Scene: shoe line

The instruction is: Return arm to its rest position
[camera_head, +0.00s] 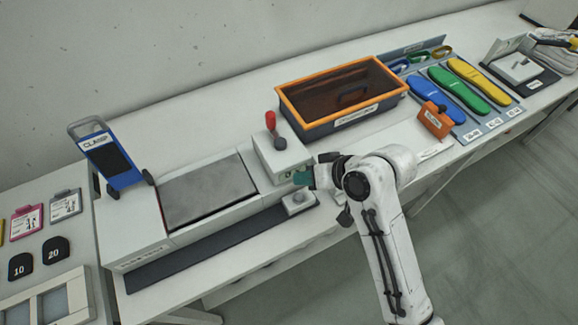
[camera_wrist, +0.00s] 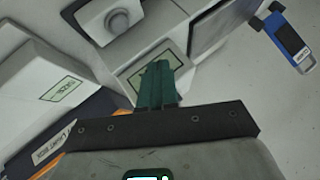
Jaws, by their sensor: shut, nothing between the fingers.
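My gripper (camera_head: 302,178) is at the end of my white arm, which reaches in from the lower right in the head view. Its green fingers (camera_wrist: 157,85) are shut together with nothing between them. In the head view they are close to the front of the white control box (camera_head: 283,158), which carries a red-knobbed lever (camera_head: 271,121) and a dark round knob. I cannot tell whether the fingertips touch the box. In the wrist view the fingers point at a pale surface with a green-framed label (camera_wrist: 146,66).
A grey-topped machine bed (camera_head: 207,192) and a blue clamp (camera_head: 107,160) stand left. A small white button box (camera_head: 298,202) lies below my gripper. Floor at lower right is clear.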

